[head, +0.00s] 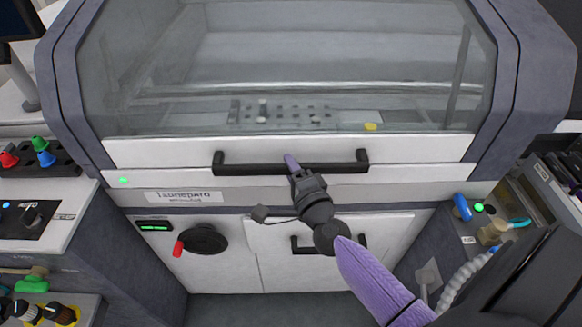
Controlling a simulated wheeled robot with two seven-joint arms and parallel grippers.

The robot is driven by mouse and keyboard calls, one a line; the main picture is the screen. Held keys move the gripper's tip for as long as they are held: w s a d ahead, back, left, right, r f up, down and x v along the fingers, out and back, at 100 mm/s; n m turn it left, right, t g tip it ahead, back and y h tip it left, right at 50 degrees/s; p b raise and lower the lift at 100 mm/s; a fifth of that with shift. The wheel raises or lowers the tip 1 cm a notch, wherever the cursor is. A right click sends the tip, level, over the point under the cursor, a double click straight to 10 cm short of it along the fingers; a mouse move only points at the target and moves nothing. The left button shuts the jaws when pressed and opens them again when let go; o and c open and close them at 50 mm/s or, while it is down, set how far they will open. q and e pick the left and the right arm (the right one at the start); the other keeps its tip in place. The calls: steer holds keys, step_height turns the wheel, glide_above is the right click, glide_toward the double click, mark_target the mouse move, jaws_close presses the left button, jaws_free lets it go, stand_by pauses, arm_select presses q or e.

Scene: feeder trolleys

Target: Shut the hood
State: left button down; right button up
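The hood (125,152) is a large clear window with a white lower frame on a grey machine. Its lower edge rests close against the white front panel, and no clear gap shows. A long black handle (240,163) runs across the frame. My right gripper (293,163) is at the middle of this handle, with a purple fingertip over the bar. Whether its fingers are closed around the bar cannot be told. My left gripper is not in view.
Below are a white panel with a black round knob (203,240) and a drawer with a black handle (300,245). A control box with red, green and blue knobs (40,157) stands at left. Trolleys with connectors (490,232) crowd the right side.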

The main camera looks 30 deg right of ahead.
jaws_close()
stand_by(1.0)
